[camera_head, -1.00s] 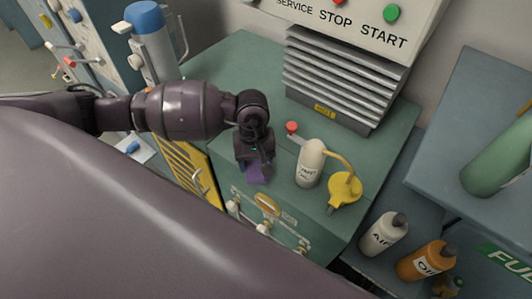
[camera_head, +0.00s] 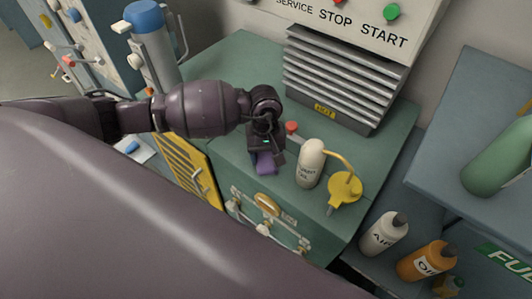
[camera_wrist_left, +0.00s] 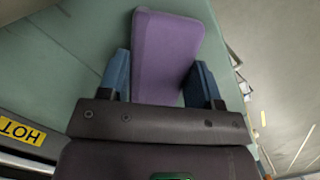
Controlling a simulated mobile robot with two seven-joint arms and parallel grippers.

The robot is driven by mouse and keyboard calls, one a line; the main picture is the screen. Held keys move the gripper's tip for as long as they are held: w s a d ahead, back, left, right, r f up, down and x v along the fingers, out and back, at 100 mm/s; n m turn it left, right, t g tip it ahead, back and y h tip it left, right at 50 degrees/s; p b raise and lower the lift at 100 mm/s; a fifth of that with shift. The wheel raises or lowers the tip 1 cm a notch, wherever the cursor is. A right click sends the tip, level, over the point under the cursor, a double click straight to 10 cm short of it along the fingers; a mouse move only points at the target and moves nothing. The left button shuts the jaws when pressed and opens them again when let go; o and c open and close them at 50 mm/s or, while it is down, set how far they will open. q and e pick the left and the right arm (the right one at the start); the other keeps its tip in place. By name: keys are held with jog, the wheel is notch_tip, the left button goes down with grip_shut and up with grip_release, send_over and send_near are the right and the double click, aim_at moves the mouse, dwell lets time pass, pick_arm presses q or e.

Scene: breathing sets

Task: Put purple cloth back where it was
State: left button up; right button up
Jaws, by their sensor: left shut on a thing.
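The purple cloth (camera_head: 265,164) is a flat, block-like piece at the tip of my left gripper (camera_head: 264,155). In the left wrist view the cloth (camera_wrist_left: 165,52) sits between the two blue fingers of my left gripper (camera_wrist_left: 165,85), which is shut on it. The gripper is over the green cabinet top (camera_head: 235,75), near its front edge and left of the white bottle. I cannot tell whether the cloth touches the surface. My right gripper is not in view.
White and orange bottles stand lower right.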

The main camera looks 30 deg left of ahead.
pick_arm(q)
jog(key=o, duration=1)
jog(key=shift+c, duration=0.2)
jog(key=shift+w+r, duration=0.1)
jog(key=shift+r, duration=0.25)
notch_tip(320, 180, up, 11)
jog(key=w+a, duration=0.1)
jog(key=shift+w+r, duration=0.15)
jog(key=shift+r, duration=0.05)
